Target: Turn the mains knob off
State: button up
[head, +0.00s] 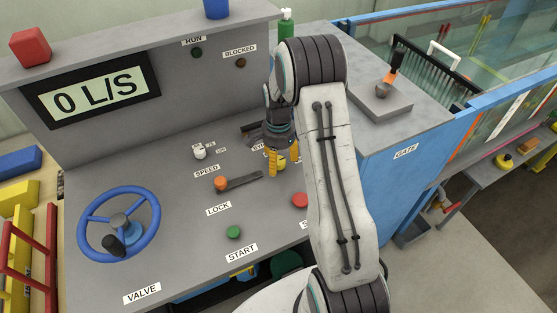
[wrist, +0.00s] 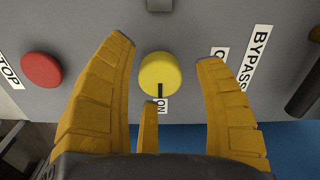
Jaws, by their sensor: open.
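The yellow round knob (wrist: 160,72) sits on the grey panel, between the fingers of my gripper (wrist: 165,52) in the wrist view. Its black pointer line points at the ON label (wrist: 162,105), which is partly hidden by a finger. Another label, starting with O (wrist: 220,52), lies to the right, its rest covered by a finger. My gripper is open around the knob, with gaps visible on both sides. In the head view my gripper (head: 282,158) is low over the panel right of the lock lever, and its fingers hide most of the knob.
A red button (wrist: 41,70) lies left of my fingers and a BYPASS label (wrist: 256,58) right of them. The head view shows the orange-tipped LOCK lever (head: 238,181), green START button (head: 233,232) and blue valve wheel (head: 118,224). A raised display wall (head: 150,60) stands behind.

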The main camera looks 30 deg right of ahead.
jog(key=shift+f, duration=0.5)
jog(key=c, duration=1.2)
